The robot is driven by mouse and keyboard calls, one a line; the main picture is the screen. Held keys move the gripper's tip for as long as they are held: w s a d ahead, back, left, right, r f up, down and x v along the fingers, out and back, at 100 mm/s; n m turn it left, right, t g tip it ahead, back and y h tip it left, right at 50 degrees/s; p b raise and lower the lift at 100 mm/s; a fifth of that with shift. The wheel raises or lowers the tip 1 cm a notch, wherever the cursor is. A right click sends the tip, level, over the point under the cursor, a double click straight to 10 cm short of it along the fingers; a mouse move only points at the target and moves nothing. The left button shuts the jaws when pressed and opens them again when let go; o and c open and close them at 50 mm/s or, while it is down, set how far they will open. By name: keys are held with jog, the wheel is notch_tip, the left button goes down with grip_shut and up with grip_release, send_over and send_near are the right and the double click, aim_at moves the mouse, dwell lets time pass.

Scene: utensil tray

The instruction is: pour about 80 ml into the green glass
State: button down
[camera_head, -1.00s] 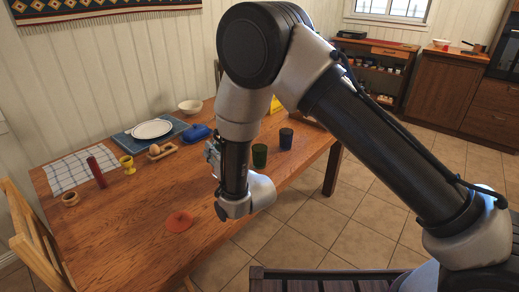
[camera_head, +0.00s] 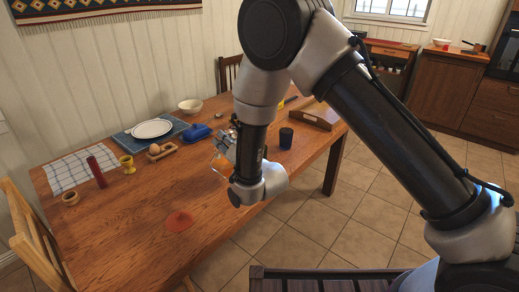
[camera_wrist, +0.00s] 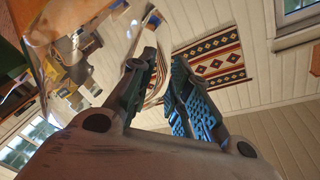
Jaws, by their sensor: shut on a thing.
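My gripper (camera_head: 226,146) is shut on a clear vessel (camera_head: 220,164), seen in part beside my forearm above the table, with an orange tint in it. In the wrist view the fingers of my gripper (camera_wrist: 163,80) stand on either side of a clear curved wall, and the vessel's shiny see-through body (camera_wrist: 62,62) shows at the left. How full it is cannot be told. The green glass is not visible now; my arm covers the place where it stood. A dark blue glass (camera_head: 286,138) stands upright on the table, right of my forearm.
A wooden tray (camera_head: 318,114) lies at the table's back right. A blue lidded dish (camera_head: 196,133), an egg holder (camera_head: 161,152), a yellow cup (camera_head: 127,164) and a red cylinder (camera_head: 97,172) stand left. An orange-red round patch (camera_head: 179,221) lies on the clear front area.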

jog(key=shift+w+d+r+m, duration=0.2)
jog(key=shift+r+m, duration=0.15)
jog(key=shift+m, duration=0.25)
jog(key=shift+w+d+r+m, duration=0.15)
jog(key=shift+d+r+m, duration=0.05)
jog(key=shift+r+m, duration=0.2)
jog(key=shift+w+d+r+m, duration=0.15)
jog(key=shift+r+m, duration=0.15)
jog(key=shift+r, duration=0.05)
jog(key=shift+w+d+r+m+p, duration=0.15)
jog(key=shift+w+d+r+m, duration=0.15)
jog(key=shift+r+m, duration=0.15)
jog(key=shift+w+d+r+m+p, duration=0.15)
jog(key=shift+d+r+m, duration=0.1)
jog(key=shift+r+m, duration=0.2)
dwell(0.3)
jog(key=shift+w+d+r+m+p, duration=0.4)
jog(key=shift+d+r+m+p, duration=0.1)
jog(key=shift+p, duration=0.2)
dwell(2.3)
